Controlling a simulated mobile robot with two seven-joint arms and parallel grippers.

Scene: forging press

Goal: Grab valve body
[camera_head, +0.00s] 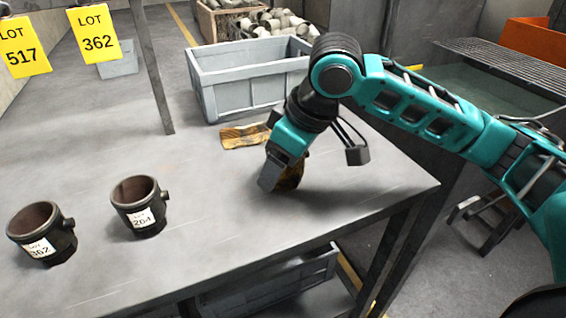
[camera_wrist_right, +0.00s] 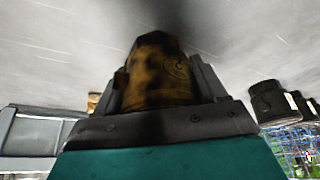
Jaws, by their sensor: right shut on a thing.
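My right gripper (camera_head: 273,178) reaches down to the right part of the grey table and is shut on a yellow-brown, dark-blotched valve body (camera_head: 291,178). In the right wrist view the valve body (camera_wrist_right: 160,72) sits between the two fingers, with a small stub on its left side. The gripper hides much of it in the head view, and I cannot tell whether it touches the table. My left gripper is not in view.
A flat yellow-brown piece (camera_head: 243,136) lies on the table behind the gripper. A grey bin (camera_head: 250,80) stands beyond it. Yellow tags LOT 517 (camera_head: 24,47) and LOT 362 (camera_head: 95,33) hang at upper left. The table's front middle is clear.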

